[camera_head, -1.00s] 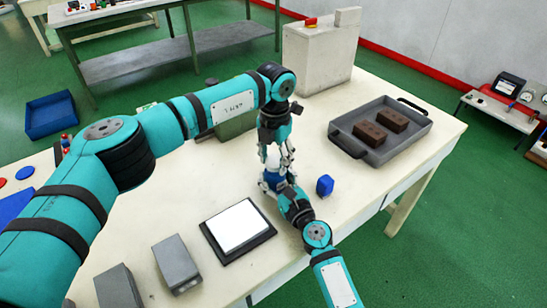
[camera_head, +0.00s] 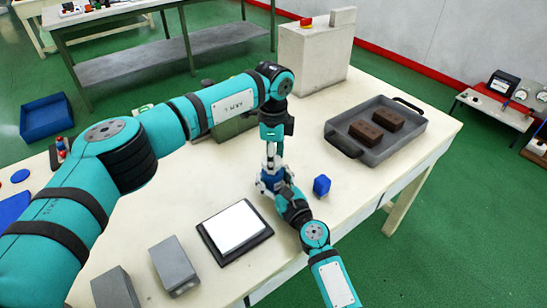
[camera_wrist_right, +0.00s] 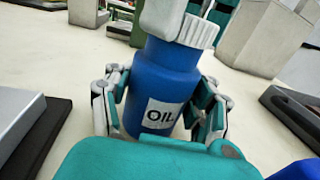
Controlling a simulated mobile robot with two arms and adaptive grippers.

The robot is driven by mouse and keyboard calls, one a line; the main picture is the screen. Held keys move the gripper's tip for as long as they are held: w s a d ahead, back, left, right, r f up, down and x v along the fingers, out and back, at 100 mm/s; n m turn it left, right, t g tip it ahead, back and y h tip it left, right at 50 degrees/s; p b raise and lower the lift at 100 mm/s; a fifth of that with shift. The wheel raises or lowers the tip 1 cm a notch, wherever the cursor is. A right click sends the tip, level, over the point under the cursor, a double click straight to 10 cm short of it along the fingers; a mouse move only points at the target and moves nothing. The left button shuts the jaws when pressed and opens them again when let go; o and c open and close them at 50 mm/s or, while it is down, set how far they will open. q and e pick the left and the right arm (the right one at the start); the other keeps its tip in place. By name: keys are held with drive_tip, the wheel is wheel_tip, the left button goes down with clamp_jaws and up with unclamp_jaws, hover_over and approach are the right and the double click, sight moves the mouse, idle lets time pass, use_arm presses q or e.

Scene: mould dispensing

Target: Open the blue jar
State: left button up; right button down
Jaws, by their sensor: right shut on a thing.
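The blue jar (camera_wrist_right: 163,85) stands upright with an "OIL" label and a white ridged cap (camera_wrist_right: 198,32). In the head view the jar (camera_head: 270,180) is mostly hidden by my grippers. My right gripper (camera_wrist_right: 158,112) is shut on the jar's body, one finger on each side; it also shows in the head view (camera_head: 274,186). My left gripper (camera_head: 271,166) points straight down over the jar from above. Its pale finger (camera_wrist_right: 160,16) is at the cap in the right wrist view. Whether it is clamped on the cap cannot be told.
A small blue block (camera_head: 321,186) stands just right of the jar. A grey tray (camera_head: 374,150) with two brown blocks is at the right. A white plate on a dark base (camera_head: 235,230) and grey blocks (camera_head: 174,265) lie at the front left. A pale box (camera_head: 312,62) stands behind.

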use_arm(q)
drive_tip(key=shift+w+a+r, duration=0.1)
drive_tip(key=shift+a+r, duration=0.05)
drive_tip(key=shift+r, duration=0.05)
idle(0.5)
drive_tip(key=shift+r, duration=0.95)
drive_tip(key=shift+r, duration=2)
use_arm(e)
drive_tip(key=shift+c, duration=1.6)
unclamp_jaws()
